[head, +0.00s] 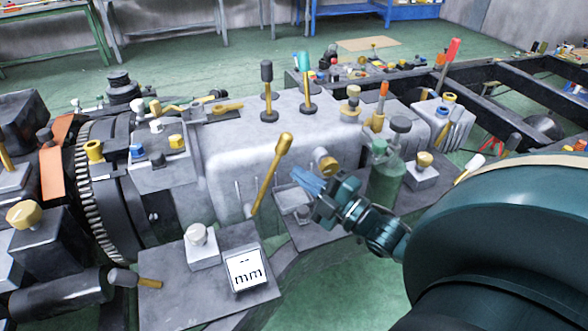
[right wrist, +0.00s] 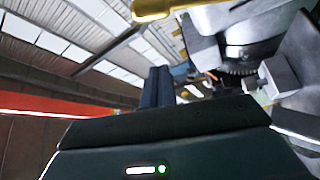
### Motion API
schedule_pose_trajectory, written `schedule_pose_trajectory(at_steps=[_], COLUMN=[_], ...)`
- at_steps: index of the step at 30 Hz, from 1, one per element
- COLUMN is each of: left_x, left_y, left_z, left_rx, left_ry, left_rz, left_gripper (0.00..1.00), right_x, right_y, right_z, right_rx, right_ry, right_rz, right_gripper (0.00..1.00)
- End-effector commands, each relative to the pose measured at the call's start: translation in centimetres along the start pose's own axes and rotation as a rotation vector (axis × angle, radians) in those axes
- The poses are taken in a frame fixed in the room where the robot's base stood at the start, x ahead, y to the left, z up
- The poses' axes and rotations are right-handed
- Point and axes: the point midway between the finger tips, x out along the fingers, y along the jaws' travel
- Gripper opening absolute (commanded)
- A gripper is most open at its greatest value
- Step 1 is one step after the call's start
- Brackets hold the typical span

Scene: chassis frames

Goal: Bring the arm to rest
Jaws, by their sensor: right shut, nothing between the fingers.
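My right arm (head: 375,225) comes in from the right in the head view. Its gripper (head: 303,180) is shut and empty, with its blue fingers pointing left and up. In the picture the fingertips lie just right of a brass-knobbed lever (head: 272,172) and in front of the large grey housing (head: 235,150); the exact gap cannot be told. In the right wrist view the shut fingers (right wrist: 158,84) show side by side, with a brass lever end (right wrist: 155,8) above them. My left gripper is not in view.
A green bottle (head: 386,180) stands close beyond my right wrist. A plate with a white "mm" sign (head: 246,270) lies below left. A toothed ring (head: 90,185) is at the left, black chassis rails (head: 490,95) at the right. Open green floor (head: 355,285) shows below the arm.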

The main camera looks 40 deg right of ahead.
Motion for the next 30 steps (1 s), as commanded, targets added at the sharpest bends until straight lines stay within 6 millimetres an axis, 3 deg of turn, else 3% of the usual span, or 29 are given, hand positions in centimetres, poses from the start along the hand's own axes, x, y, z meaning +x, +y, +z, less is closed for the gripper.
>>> schedule_pose_trajectory(at_steps=[20, 23, 30], left_x=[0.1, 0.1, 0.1], left_y=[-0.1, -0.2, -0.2], left_z=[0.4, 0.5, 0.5], left_rx=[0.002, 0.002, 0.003], left_ry=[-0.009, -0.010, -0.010], left_rz=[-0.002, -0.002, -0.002], left_gripper=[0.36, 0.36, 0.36], right_x=[-0.1, -0.2, -2.9], right_y=[-0.4, -2.1, -9.1], right_z=[-0.1, -0.3, -2.3], right_rx=[0.022, 0.098, 0.459], right_ry=[-0.016, -0.076, -0.405], right_rz=[-0.019, -0.086, -0.388], right_gripper=[0.00, 0.00, 0.00])
